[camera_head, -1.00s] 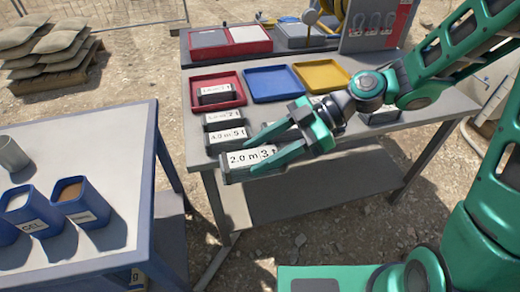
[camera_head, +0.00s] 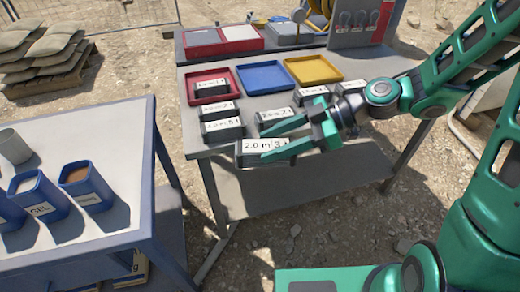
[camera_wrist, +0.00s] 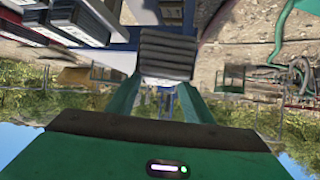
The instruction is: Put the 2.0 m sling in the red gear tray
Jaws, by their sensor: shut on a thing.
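My gripper (camera_head: 268,143) is shut on a dark sling pack (camera_head: 262,148) with a white label reading "2.0 m 3 t". It holds the pack around the front edge of the grey table, label facing the head camera. In the wrist view the pack (camera_wrist: 166,55) shows as a dark ribbed stack between the fingers. The red gear tray (camera_head: 204,76) lies on the table, behind and to the left of my gripper. One labelled pack (camera_head: 211,87) is in that tray.
Other labelled packs (camera_head: 222,130) stand between the tray and the front edge, one reading "2.0 m 5 t". A blue tray (camera_head: 264,77) and a yellow tray (camera_head: 313,69) are right of the red one. A bench (camera_head: 110,215) with blue containers stands left.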

